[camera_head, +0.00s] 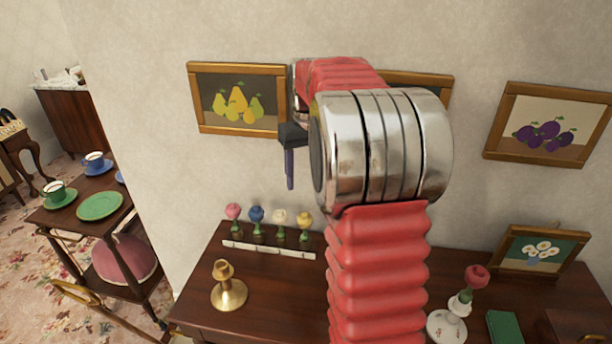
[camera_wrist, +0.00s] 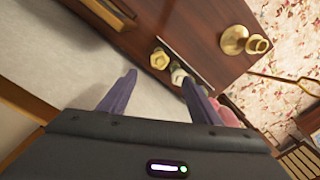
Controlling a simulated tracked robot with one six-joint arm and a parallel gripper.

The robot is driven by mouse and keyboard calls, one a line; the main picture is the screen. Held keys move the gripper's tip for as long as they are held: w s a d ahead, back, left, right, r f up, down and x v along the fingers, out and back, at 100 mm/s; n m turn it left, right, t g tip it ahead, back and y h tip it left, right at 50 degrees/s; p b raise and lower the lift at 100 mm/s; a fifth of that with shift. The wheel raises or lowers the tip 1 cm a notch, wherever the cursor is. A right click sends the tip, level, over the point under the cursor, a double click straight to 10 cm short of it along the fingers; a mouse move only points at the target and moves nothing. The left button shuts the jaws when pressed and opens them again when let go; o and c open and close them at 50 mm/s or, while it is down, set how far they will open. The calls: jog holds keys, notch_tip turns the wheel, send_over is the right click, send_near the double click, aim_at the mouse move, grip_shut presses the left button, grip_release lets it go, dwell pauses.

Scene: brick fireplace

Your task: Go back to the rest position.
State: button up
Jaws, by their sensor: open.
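My gripper (camera_wrist: 160,88) is open in the wrist view, with its two purple fingers apart and nothing between them. In the head view part of my gripper (camera_head: 290,168) shows left of my red arm, in front of the wall and above the dark wooden table (camera_head: 285,290). The gripper touches nothing that I can see. My arm is raised in front of the wall and hides part of the table and most of the middle picture.
A brass candlestick (camera_head: 229,290) and a row of coloured flower knobs (camera_head: 256,216) stand on the table. A red flower on a white vase (camera_head: 447,322), a green book (camera_head: 506,327) and a framed flower picture (camera_head: 540,249) are right. A tea trolley (camera_head: 75,221) stands left.

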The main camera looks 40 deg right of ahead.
dwell(0.4)
jog(key=s+a+n+t, duration=0.1)
jog(key=s+a+t, duration=0.1)
jog(key=s+a, duration=0.8)
jog(key=s+a+n+t, duration=0.2)
jog(key=s+a+t, duration=0.1)
jog(key=s+a, duration=0.8)
jog(key=shift+a+r, duration=0.2)
jog(key=shift+a, duration=2.7)
